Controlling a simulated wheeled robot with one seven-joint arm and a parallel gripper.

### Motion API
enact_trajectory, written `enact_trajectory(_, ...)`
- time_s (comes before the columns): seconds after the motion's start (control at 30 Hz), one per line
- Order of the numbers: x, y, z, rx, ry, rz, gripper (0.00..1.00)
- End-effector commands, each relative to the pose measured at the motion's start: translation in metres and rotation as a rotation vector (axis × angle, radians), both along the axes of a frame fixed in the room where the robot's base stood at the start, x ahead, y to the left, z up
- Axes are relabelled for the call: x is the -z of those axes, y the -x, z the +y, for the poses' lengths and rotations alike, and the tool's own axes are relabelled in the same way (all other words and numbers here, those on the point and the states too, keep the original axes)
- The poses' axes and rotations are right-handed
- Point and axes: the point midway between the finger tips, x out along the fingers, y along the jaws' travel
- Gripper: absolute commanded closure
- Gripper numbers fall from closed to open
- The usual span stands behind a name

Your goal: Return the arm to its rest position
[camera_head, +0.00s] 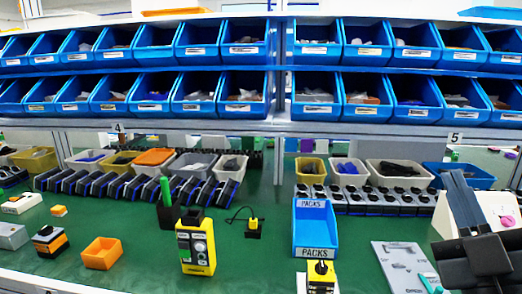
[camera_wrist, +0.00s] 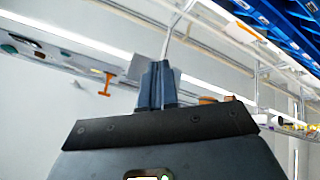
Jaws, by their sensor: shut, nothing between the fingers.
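My gripper (camera_head: 455,178) is at the right side of the head view, raised in front of the bench, with its dark blue fingers pointing up. In the wrist view my gripper (camera_wrist: 158,68) shows its two fingers side by side, shut and empty. A yellow box with a black top (camera_head: 197,248) stands upright on the green bench, well to the left of my gripper. A smaller yellow unit with a black knob (camera_head: 321,274) is at the front edge, also left of my gripper and apart from it.
Blue bins (camera_head: 235,92) fill two shelves above the green bench (camera_head: 135,210). A blue PACKS tray (camera_head: 315,252), a grey plate (camera_head: 400,262) and an orange bin (camera_head: 101,256) stand on the bench. A white sloped box (camera_head: 492,208) is partly hidden behind my arm.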

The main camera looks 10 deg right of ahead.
Motion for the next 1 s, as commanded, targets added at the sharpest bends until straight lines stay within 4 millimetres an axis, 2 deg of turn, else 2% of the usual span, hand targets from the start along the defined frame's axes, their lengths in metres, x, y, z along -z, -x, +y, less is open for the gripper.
enact_trajectory(0.03,0.023,0.008,0.007,-0.031,-0.036,0.047,1.00)
enact_trajectory(0.2,0.082,0.039,0.027,-0.121,-0.155,0.177,1.00)
enact_trajectory(0.37,0.131,0.077,0.045,-0.193,-0.269,0.300,1.00)
enact_trajectory(0.5,0.167,0.116,0.059,-0.241,-0.373,0.410,1.00)
enact_trajectory(0.8,0.222,0.210,0.079,-0.307,-0.593,0.644,1.00)
enact_trajectory(1.0,0.238,0.263,0.085,-0.316,-0.709,0.764,1.00)
